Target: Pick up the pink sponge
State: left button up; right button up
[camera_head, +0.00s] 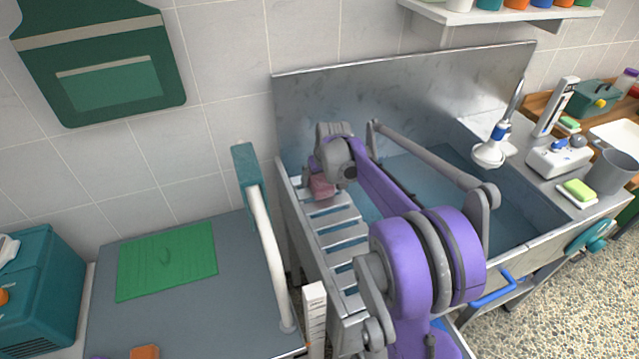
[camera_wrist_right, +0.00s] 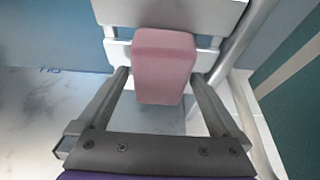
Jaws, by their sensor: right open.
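The pink sponge (camera_head: 322,187) rests on the slatted metal rack (camera_head: 341,236) at the left end of the sink, partly hidden by my right gripper in the head view. In the right wrist view the pink sponge (camera_wrist_right: 163,66) is a rounded block lying across the white-looking slats. My right gripper (camera_wrist_right: 165,75) is open, with one finger on each side of the sponge's near part. A gap shows between each finger and the sponge. In the head view my right gripper (camera_head: 325,172) reaches over the rack. My left gripper is not in view.
The metal sink basin (camera_head: 520,205) lies right of the rack, with a tall backsplash (camera_head: 420,90) behind. A teal and white post (camera_head: 262,235) stands close left of the rack. A grey table with a green mat (camera_head: 166,260) is further left. A green-topped sponge (camera_head: 578,190) lies on the right ledge.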

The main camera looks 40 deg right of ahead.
aim_at(320, 178)
jog(key=shift+f, duration=0.15)
jog(key=shift+f, duration=0.25)
dwell(0.4)
jog(key=c, duration=1.2)
notch_tip(320, 178, up, 11)
jog(key=shift+f+p, duration=0.2)
jog(key=shift+p, duration=0.15)
